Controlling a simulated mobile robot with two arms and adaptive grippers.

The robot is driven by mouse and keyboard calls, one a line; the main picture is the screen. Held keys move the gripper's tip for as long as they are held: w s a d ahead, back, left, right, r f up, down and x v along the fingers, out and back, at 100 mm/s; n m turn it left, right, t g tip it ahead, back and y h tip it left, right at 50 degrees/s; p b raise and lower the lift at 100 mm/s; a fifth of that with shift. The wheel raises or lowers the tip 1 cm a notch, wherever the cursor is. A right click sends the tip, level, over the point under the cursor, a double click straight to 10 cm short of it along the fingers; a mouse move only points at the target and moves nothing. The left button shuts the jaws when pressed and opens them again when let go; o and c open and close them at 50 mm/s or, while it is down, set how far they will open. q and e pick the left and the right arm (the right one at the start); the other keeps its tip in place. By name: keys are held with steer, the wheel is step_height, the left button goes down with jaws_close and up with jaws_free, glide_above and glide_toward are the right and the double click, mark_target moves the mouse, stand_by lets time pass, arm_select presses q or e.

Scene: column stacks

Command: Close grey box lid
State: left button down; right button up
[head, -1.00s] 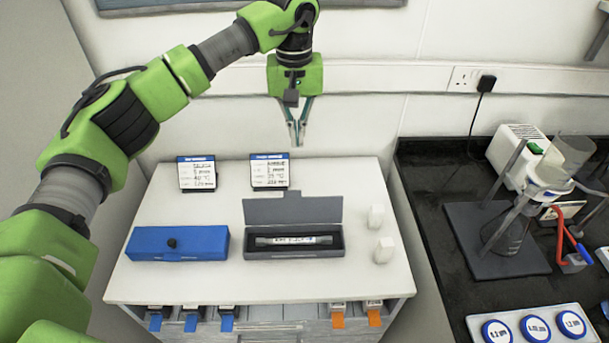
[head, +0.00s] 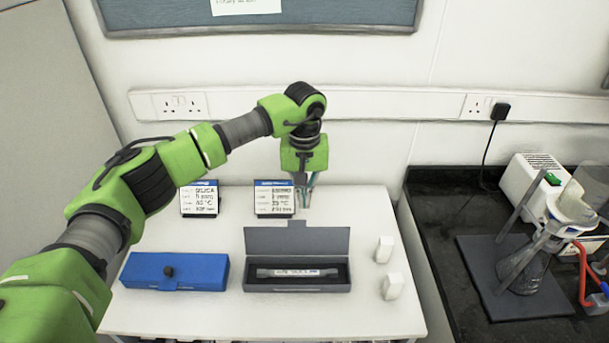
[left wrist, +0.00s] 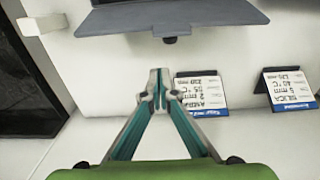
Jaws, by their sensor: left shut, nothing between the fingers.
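The grey box (head: 260,285) stands on the white table, its lid (head: 297,241) open and tilted up at the back. A tube with a white label (head: 297,272) lies inside it. In the left wrist view the grey lid (left wrist: 172,16) is at the top, with a small dark knob (left wrist: 170,40) at its edge. My left gripper (head: 304,205) is shut and empty, behind the lid and a little above the table. Its fingertips (left wrist: 160,88) are apart from the lid in the wrist view. My right gripper is not in view.
A closed blue box (head: 200,272) stands left of the grey one. Two label cards (head: 200,199) (head: 274,198) stand at the back, the right one close to my gripper. Two white blocks (head: 384,249) (head: 392,286) stand to the right. A black bench (head: 440,230) holds glassware.

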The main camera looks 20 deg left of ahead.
mark_target(297, 234)
arm_select(q)
steer(key=s+p, duration=0.1)
steer(key=s, duration=0.1)
steer(key=s+d+p, duration=0.1)
steer(key=shift+s+r+p, duration=0.15)
steer(key=shift+s+p, duration=0.15)
steer(key=shift+s, duration=0.05)
